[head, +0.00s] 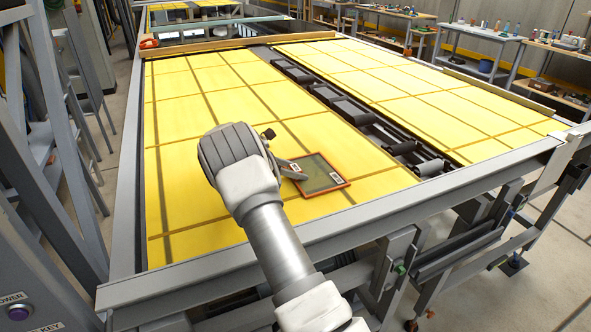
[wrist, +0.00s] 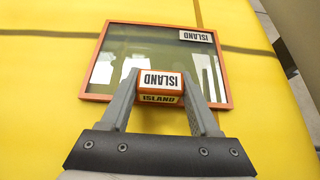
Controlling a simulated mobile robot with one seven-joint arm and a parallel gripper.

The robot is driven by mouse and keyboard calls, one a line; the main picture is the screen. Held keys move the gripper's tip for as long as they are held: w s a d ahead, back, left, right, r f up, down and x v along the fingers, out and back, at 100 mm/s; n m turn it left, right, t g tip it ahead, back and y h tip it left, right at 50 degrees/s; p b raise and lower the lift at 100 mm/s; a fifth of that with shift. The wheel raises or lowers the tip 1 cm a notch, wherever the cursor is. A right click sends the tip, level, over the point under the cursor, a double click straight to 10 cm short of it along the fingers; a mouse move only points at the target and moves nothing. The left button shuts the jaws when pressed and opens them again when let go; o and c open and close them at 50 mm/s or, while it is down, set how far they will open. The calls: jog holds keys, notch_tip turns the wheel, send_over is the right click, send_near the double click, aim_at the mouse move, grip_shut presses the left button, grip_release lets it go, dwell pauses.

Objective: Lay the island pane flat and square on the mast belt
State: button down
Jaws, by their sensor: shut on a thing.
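The island pane (head: 322,176) is a greenish glass sheet in an orange frame, with a white ISLAND label at a corner. It also shows in the wrist view (wrist: 130,62). It is over the near right part of the left yellow bed (head: 185,180), turned at an angle to the bed's dark lines. I cannot tell whether it touches the bed. My gripper (wrist: 159,88) is shut on an orange block (wrist: 158,79) labelled ISLAND, at the pane's near edge. The fingers hide part of the pane. No mast label is readable on either bed.
A dark strip of rollers (head: 345,108) runs between the left bed and the right yellow bed (head: 400,80). A grey frame rail (head: 360,205) borders the near side. The left bed's far part is clear. Benches with small items (head: 490,35) stand at the back right.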

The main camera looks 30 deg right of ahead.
jog(key=shift+c, duration=0.2)
grip_release()
jog(key=shift+f, duration=0.1)
jog(key=shift+a, duration=0.1)
jog(key=s+v, duration=0.1)
jog(key=v, duration=1.6)
jog(key=s+r+m+t+y, duration=0.2)
jog(key=s+r+m+y, duration=0.6)
jog(key=s+r, duration=0.7)
jog(key=s+a+f+m+t+y, duration=0.1)
jog(key=s+a+m, duration=0.3)
jog(key=s, duration=0.7)
jog(key=s+a+f+m+t+y, duration=0.2)
jog(key=s+a+f+m+t, duration=0.1)
jog(key=s, duration=0.9)
jog(key=shift+a+m+y, duration=0.3)
jog(key=shift+a+m, duration=0.3)
jog(key=shift+m, duration=0.6)
